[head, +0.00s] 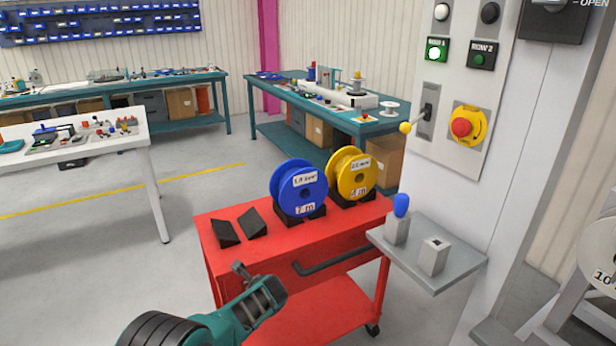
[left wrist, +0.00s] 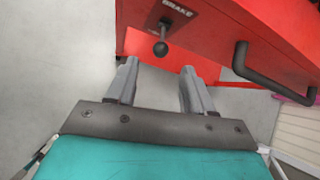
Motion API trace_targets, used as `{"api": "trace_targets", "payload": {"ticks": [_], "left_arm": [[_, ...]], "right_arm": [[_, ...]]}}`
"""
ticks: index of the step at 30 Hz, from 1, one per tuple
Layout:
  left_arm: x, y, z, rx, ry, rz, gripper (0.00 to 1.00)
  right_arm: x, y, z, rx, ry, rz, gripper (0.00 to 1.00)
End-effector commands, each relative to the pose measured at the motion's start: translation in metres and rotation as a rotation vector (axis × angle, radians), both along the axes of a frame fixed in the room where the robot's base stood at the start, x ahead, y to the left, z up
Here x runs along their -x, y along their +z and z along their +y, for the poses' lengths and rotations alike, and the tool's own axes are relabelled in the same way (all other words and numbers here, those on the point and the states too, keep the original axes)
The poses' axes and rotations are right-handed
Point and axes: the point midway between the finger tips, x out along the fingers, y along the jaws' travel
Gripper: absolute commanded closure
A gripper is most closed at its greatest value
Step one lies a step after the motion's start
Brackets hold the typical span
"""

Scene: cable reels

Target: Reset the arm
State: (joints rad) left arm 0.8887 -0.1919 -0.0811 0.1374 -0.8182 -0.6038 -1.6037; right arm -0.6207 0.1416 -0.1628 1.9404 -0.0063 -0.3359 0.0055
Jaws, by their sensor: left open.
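My left gripper (head: 260,284) is low in the middle of the head view, in front of the red cart (head: 232,262). In the left wrist view its two fingers (left wrist: 157,72) are apart with nothing between them but grey floor. Beyond the fingertips is a black knobbed brake lever (left wrist: 160,48) on the cart, under a label reading BRAKE (left wrist: 178,8). The gripper appears apart from the lever. My right gripper is in neither view.
On the cart stand a blue reel (head: 286,186) and a yellow reel (head: 342,178), beside empty black wedges (head: 225,234). A dark handle (head: 330,262) juts from the cart's front. A grey shelf (head: 462,262) and control panel (head: 452,85) stand right. Open floor lies left.

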Motion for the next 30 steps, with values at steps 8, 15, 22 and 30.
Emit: {"api": "trace_targets", "payload": {"ticks": [8, 15, 22, 30], "left_arm": [[0.052, -0.061, 0.023, 0.362, 0.365, -0.134, 0.48], [0.122, -0.087, 0.04, 0.746, 0.713, -0.27, 0.48], [0.199, -0.076, 0.045, 1.128, 1.008, -0.352, 0.48], [0.286, -0.021, 0.032, 1.582, 1.313, -0.339, 0.48]], "right_arm": [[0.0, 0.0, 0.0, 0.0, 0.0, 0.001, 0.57], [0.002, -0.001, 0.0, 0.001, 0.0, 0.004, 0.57], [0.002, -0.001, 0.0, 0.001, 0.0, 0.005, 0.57], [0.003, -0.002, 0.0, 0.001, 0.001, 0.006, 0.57]]}}
